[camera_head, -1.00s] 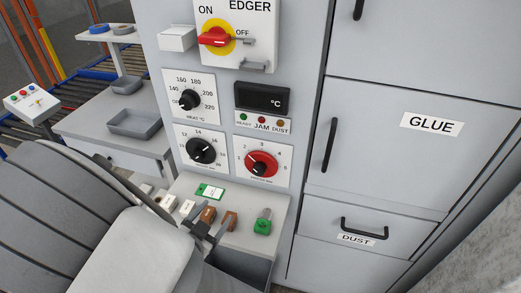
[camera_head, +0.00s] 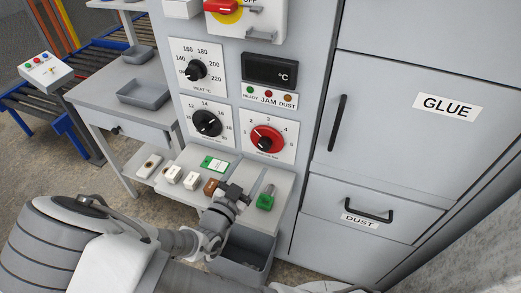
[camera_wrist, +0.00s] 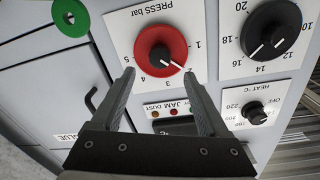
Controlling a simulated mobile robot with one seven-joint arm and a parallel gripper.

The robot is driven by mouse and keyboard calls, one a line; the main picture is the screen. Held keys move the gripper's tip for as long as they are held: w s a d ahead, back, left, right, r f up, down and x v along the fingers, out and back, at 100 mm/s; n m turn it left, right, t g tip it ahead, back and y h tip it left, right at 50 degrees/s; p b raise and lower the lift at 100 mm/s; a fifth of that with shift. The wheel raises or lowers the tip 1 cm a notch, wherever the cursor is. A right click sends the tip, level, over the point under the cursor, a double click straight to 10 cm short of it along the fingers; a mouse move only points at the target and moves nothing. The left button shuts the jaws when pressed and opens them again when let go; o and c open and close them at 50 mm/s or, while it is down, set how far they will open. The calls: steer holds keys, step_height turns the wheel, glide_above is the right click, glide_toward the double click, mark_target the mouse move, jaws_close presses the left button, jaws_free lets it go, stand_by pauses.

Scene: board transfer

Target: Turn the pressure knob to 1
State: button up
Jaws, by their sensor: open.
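The pressure knob (camera_head: 267,139) is red with a black centre, on a white plate low on the panel. In the wrist view the knob (camera_wrist: 161,50) appears upside down under the "PRESS bar" label, with a 1 to 5 scale. Its white pointer line points at about 2. My gripper (camera_wrist: 159,74) is open and empty, its fingers reaching up either side of the knob's lower part in the picture; contact cannot be told. In the head view my gripper (camera_head: 235,190) shows below the knob, over the small shelf, apart from the knob.
A black-knobbed dial (camera_head: 207,123) sits left of the pressure knob, with the heat dial (camera_head: 196,71) above it. The display (camera_head: 270,70) and lamps are above. The shelf holds a green-tagged item (camera_head: 266,198) and several blocks. The GLUE cabinet (camera_head: 400,140) stands at right.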

mark_target(262, 148)
steer(key=x, duration=0.7)
steer(key=shift+w+d, duration=0.1)
steer(key=shift+w, duration=0.05)
jaws_close()
